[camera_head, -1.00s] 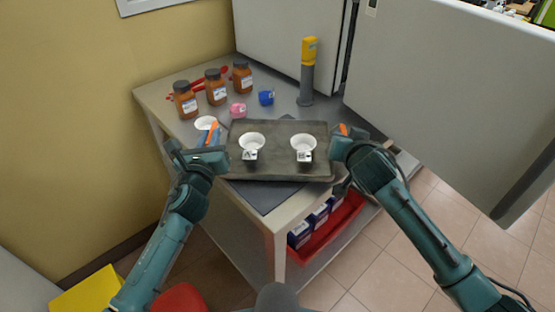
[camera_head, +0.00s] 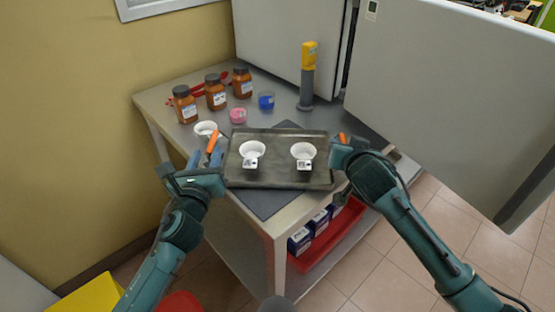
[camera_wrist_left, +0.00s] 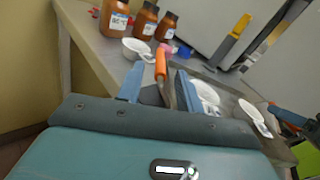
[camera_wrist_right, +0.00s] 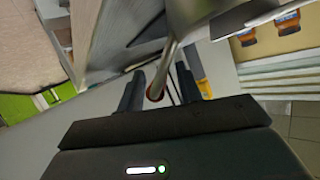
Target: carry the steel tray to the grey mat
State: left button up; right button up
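The dark steel tray (camera_head: 277,174) lies over the grey mat (camera_head: 266,201) and looks to rest on it. Mat shows behind and in front of the tray; the rest is hidden. Two white cups (camera_head: 252,149) (camera_head: 303,151) stand upright on the tray. My left gripper (camera_head: 207,158) is at the tray's left end, its fingers apart on both sides of an orange-ended handle (camera_wrist_left: 160,62). My right gripper (camera_head: 340,146) is at the right end, partly hidden by its arm in the head view. In the right wrist view its fingers (camera_wrist_right: 157,90) stand apart around the other handle.
Several brown bottles (camera_head: 215,93), a white bowl (camera_head: 205,129), a pink beaker (camera_head: 238,116) and a blue beaker (camera_head: 266,101) stand behind left. A yellow-and-grey upright device (camera_head: 307,75) stands at the back. A white door panel (camera_head: 450,90) is at right.

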pick_arm(q)
jog(key=s, duration=0.8)
jog(key=shift+a, duration=0.2)
pick_arm(e)
jog(key=v, duration=1.2)
